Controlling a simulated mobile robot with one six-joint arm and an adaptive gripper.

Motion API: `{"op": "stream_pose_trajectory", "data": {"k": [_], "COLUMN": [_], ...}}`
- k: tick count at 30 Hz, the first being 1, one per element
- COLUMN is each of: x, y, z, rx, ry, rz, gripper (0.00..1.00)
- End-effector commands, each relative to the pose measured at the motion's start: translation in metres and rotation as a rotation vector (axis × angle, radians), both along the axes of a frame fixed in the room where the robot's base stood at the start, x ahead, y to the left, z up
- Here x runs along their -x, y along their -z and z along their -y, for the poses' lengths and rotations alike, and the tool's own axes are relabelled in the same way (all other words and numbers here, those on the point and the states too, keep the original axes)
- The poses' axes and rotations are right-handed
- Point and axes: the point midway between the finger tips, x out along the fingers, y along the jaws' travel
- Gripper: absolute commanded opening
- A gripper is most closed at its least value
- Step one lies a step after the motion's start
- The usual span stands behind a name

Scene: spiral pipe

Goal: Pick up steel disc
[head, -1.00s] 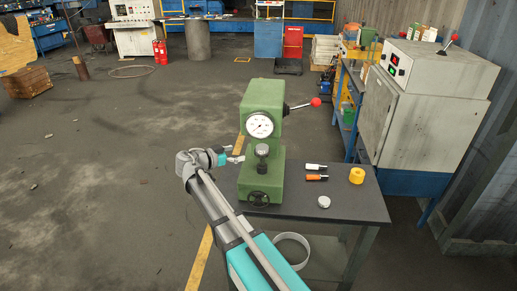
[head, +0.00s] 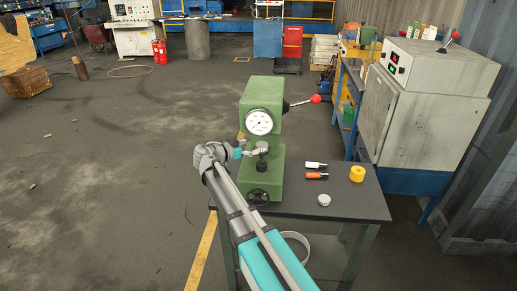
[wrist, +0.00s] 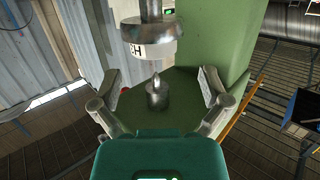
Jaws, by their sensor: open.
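A steel disc (head: 262,146) sits at the green press-like tester, above its dark support. In the wrist view a grey disc (wrist: 152,30) with letters on its rim meets a round shaft; a pointed metal tip (wrist: 157,92) faces it. My gripper (head: 255,152) reaches the tester from the left in the head view, close by the disc and partly overlapping it. In the wrist view my gripper (wrist: 159,82) has its fingers spread wide, with the pointed tip between them and the disc beyond the fingertips. Another pale disc (head: 323,200) lies on the table. I cannot tell whether contact exists.
The green tester (head: 264,95) has a dial and a red-knobbed lever (head: 315,99) sticking out right. The dark table (head: 345,207) also holds a yellow roll (head: 357,173) and two small handled tools (head: 316,177). A grey cabinet (head: 425,110) stands right.

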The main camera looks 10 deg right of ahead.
Motion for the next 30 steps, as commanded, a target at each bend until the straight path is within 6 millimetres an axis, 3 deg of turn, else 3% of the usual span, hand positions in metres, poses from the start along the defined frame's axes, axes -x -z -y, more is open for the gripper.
{"op": "stream_pose_trajectory", "data": {"k": [6,20,30], "x": [-0.008,-0.009,-0.021], "y": [0.004,0.004,0.011], "z": [0.016,0.019,0.049], "rx": [0.000,0.000,0.000], "ry": [0.000,0.000,0.001], "rz": [0.000,0.000,0.001], "gripper": [0.96,0.96,0.96]}}
